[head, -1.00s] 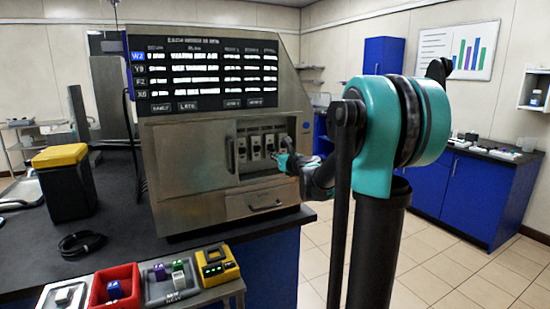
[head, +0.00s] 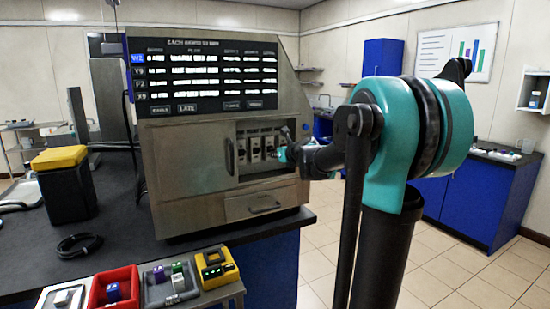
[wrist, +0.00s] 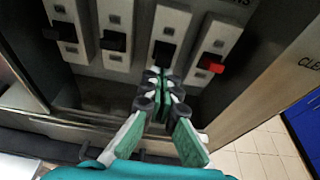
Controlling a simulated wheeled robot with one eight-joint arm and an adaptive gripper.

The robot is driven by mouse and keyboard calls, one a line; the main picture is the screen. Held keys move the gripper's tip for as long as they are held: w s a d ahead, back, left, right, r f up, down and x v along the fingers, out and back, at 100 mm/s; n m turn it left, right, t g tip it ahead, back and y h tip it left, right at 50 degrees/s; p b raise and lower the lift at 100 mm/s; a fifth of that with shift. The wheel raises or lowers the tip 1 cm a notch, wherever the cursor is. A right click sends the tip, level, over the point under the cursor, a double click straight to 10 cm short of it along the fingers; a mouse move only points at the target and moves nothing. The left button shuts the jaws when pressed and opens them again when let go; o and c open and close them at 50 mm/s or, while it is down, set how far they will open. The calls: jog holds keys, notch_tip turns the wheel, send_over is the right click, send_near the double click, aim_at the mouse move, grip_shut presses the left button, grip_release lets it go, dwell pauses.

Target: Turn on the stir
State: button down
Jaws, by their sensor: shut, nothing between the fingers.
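A grey metal cabinet (head: 185,165) holds an open recess with a row of several switch modules. In the wrist view, the pale modules carry a black lever at far left (wrist: 68,32), a second black lever (wrist: 114,41), a third black lever (wrist: 165,53) and a red lever at the right (wrist: 211,64). Their small labels are unreadable. My gripper (wrist: 161,90) is shut and empty, its fingertips just below the third black lever in the picture. Whether they touch the module cannot be told. In the head view my gripper (head: 283,153) is at the recess's right side, partly hidden.
A screen (head: 207,75) with text rows tops the cabinet; a drawer (head: 262,203) is below. The recess's right wall (wrist: 255,95) is close to my gripper. A black bin with a yellow lid (head: 62,158), a cable coil (head: 79,246) and a red tray (head: 116,283) stand left.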

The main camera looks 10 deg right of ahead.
jog(key=shift+r, duration=0.2)
jog(key=f, duration=0.2)
jog(key=s+f, duration=0.1)
jog(key=shift+d+f, duration=0.25)
jog(key=s+d+r, duration=0.2)
jog(key=s+r, duration=0.3)
jog(key=s, duration=0.2)
jog(key=shift+s+d+r, duration=0.15)
jog(key=shift+s+r, duration=0.2)
jog(key=shift+s, duration=0.05)
